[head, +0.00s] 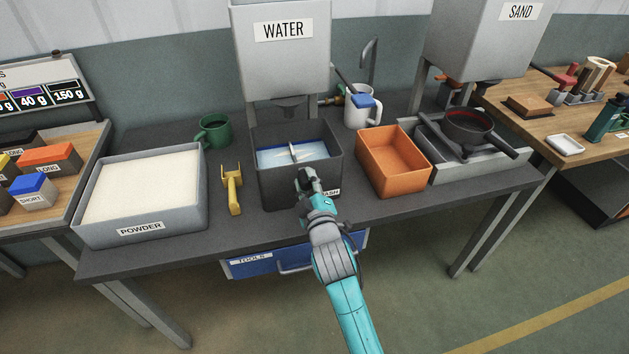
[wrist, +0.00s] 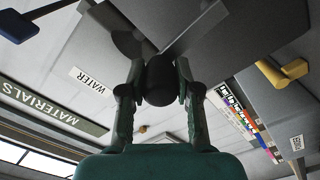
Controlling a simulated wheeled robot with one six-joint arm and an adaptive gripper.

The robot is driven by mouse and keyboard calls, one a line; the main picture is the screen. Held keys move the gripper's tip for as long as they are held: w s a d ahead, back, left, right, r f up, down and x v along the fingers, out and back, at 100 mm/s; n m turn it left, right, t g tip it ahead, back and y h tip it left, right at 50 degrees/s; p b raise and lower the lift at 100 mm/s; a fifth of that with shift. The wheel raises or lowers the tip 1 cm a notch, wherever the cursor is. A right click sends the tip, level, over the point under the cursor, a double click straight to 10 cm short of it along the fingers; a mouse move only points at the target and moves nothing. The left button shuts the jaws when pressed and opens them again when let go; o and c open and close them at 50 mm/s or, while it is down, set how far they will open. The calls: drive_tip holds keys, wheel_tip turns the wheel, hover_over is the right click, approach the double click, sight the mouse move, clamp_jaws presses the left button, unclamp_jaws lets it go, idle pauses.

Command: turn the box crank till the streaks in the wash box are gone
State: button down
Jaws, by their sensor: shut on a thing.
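The dark wash box (head: 268,187) stands on the grey table below the water tank. It holds blue liquid (head: 272,155) with paler, whitish areas; at this size I cannot clearly tell streaks from shine. A pale paddle or bar (head: 293,151) stands in the liquid. My gripper (head: 306,178) is at the front of the box and partly covers its label. In the wrist view my gripper (wrist: 160,85) is shut on a dark rounded knob, the handle of the box crank (wrist: 159,78). Most of the crank is hidden by my gripper in the head view.
A yellow scoop (head: 232,188) and the powder bin (head: 140,228) lie to the left. A green mug (head: 214,131) stands behind. An orange tray (head: 417,178) is close on the right, with a dark pan (head: 468,127) beyond. The blue tools drawer (head: 290,262) is under the table.

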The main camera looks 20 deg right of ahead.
drive_tip(key=a+f+n, duration=0.3)
drive_tip(key=a+n, duration=0.2)
drive_tip(key=n, duration=0.5)
drive_tip(key=shift+a+f, duration=0.15)
drive_tip(key=shift+a, duration=0.15)
idle(0.4)
drive_tip(key=c, duration=0.8)
unclamp_jaws()
drive_tip(key=s, duration=1.2)
